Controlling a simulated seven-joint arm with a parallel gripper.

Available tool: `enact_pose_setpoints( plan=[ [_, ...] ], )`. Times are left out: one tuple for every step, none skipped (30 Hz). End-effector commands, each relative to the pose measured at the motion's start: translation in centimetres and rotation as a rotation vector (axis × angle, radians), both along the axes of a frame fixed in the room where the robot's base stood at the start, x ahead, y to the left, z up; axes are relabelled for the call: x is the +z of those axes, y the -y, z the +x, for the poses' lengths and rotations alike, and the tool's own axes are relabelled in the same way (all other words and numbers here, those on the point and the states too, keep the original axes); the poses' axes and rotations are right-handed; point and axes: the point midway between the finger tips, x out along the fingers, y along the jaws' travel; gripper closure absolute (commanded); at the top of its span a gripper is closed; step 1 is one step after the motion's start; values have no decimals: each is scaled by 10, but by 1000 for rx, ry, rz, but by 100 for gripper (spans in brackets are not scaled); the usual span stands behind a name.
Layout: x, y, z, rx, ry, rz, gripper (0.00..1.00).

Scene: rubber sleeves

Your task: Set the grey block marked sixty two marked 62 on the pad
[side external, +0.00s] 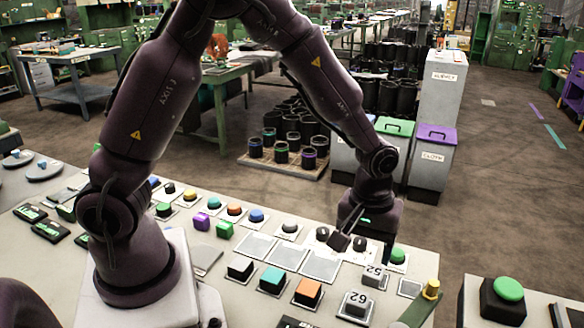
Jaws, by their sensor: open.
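A grey block marked 62 (356,303) sits on a light square plate near the front edge of the panel. A second grey block (374,273), apparently marked 52, sits just behind it to the right. Flat, empty grey pads lie in a row left of my gripper, among them a left pad (257,246) and a right pad (320,265); I cannot tell which is the task's pad. My gripper (362,246) is open and points down above the panel, behind the two numbered blocks and apart from the 62 block. Its far finger is partly hidden.
Several coloured knobs line the back of the panel. A green button (508,289) is on a separate table.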

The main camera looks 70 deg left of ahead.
Motion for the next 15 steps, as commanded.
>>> enact_pose_setpoints(
  plan=[
    [17,-2,-2,-24,25,-10,32],
    [27,-4,-4,-44,40,-16,32],
    [43,-7,-8,-78,63,-22,32],
    [55,-9,-12,-105,82,-27,32],
    [67,-12,-17,-134,101,-30,32],
    [83,-15,-24,-176,128,-32,32],
    [94,-18,-30,-208,147,-32,32],
    [105,-20,-36,-240,168,-30,32],
    [119,-24,-45,-279,195,-25,32],
    [128,-27,-52,-311,214,-20,32],
    [137,-29,-59,-342,235,-14,32],
    [148,-32,-70,-383,262,-2,32],
    [156,-35,-78,-414,281,8,32],
    [163,-38,-85,-444,301,20,32],
    [172,-41,-96,-484,325,37,32]
  ],
)
